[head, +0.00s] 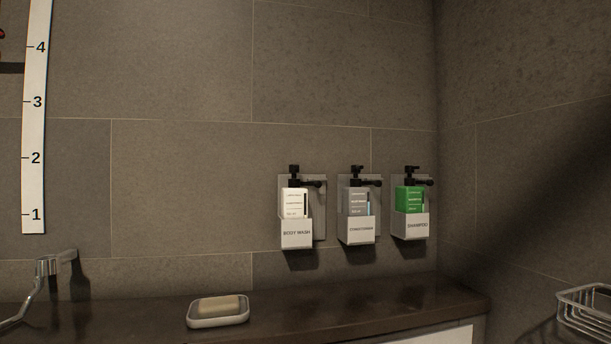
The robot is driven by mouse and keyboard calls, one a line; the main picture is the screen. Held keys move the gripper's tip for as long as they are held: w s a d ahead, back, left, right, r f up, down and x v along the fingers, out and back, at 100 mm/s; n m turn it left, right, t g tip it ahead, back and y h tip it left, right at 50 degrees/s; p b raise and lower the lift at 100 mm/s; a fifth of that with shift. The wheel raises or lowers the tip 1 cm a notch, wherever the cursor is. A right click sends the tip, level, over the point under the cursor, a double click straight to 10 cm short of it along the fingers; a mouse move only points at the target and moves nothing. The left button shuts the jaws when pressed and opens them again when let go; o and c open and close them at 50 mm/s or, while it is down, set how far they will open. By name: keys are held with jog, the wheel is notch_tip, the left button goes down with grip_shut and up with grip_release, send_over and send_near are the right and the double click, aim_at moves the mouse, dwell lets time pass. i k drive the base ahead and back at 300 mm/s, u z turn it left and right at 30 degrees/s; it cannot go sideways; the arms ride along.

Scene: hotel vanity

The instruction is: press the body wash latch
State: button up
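The body wash dispenser (296,233) is the leftmost of three wall-mounted dispensers in the head view. Its white bottle (295,203) sits in a grey holder labelled "BODY WASH". A black pump head (294,170) tops it, and a black latch-like lever (311,184) sticks out to the right just below, against a light backplate. Whether the lever is the latch, and whether it is pressed, I cannot tell. My gripper is not in view.
The conditioner dispenser (361,230) and the shampoo dispenser (411,226) hang close by on the right. Below is a dark counter (340,308) with a soap dish (219,319) holding soap (218,305). A wire basket (588,316) is at lower right; a metal fixture (44,268) is at left.

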aim_at(318, 185)
jog(key=u, duration=0.55)
jog(key=k, duration=0.65)
jog(key=u, duration=1)
jog(key=i, duration=1.2)
jog(key=z, duration=0.35)
